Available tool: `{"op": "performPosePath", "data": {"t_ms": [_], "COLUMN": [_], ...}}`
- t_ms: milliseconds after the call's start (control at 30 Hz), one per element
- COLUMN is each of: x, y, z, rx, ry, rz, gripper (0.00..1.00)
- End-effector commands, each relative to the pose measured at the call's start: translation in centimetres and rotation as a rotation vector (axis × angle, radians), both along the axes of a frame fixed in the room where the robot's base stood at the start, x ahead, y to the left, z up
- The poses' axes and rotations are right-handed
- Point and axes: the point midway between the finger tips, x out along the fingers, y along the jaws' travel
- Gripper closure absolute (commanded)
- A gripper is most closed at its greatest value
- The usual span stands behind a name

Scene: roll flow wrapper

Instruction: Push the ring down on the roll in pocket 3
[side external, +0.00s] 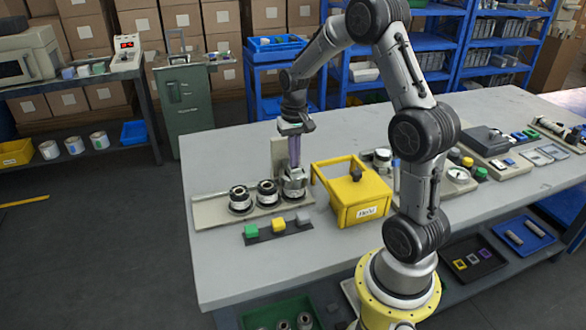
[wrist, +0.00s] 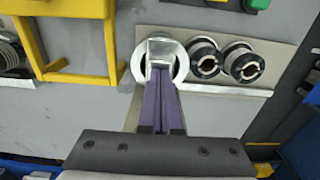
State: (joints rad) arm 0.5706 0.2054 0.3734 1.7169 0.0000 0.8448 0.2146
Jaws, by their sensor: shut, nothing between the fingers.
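A light base plate (side external: 211,212) on the bench carries three round pockets in a row. Two hold rolls topped with black rings, the left one (side external: 240,198) and the middle one (side external: 267,192); the wrist view shows these rolls too (wrist: 205,59) (wrist: 243,62). At the right end a silvery round piece (side external: 294,190) stands under my gripper (side external: 294,165). In the wrist view my gripper (wrist: 160,62) has its purple fingers together, their tips over the middle of that bright round piece (wrist: 178,52). The fingers hide its centre, so I cannot tell how the ring sits or whether they touch.
A yellow bin (side external: 362,205) with a raised handle stands close to the right of the plate. A dark strip with green (side external: 251,231), yellow (side external: 278,225) and grey (side external: 303,218) blocks lies in front. An upright beige panel (side external: 278,155) stands behind. The bench's left front is clear.

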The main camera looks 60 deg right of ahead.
Motion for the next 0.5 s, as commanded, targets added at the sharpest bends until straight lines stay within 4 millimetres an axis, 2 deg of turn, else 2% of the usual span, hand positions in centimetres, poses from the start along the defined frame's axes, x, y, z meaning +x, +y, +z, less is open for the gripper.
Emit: {"op": "performPosePath", "data": {"t_ms": [233,500], "x": [0.0,0.0], "y": [0.0,0.0], "z": [0.0,2.2], "rx": [0.001,-0.001], "ry": [0.002,-0.001], "rz": [0.0,0.0], "gripper": [1.0,1.0]}}
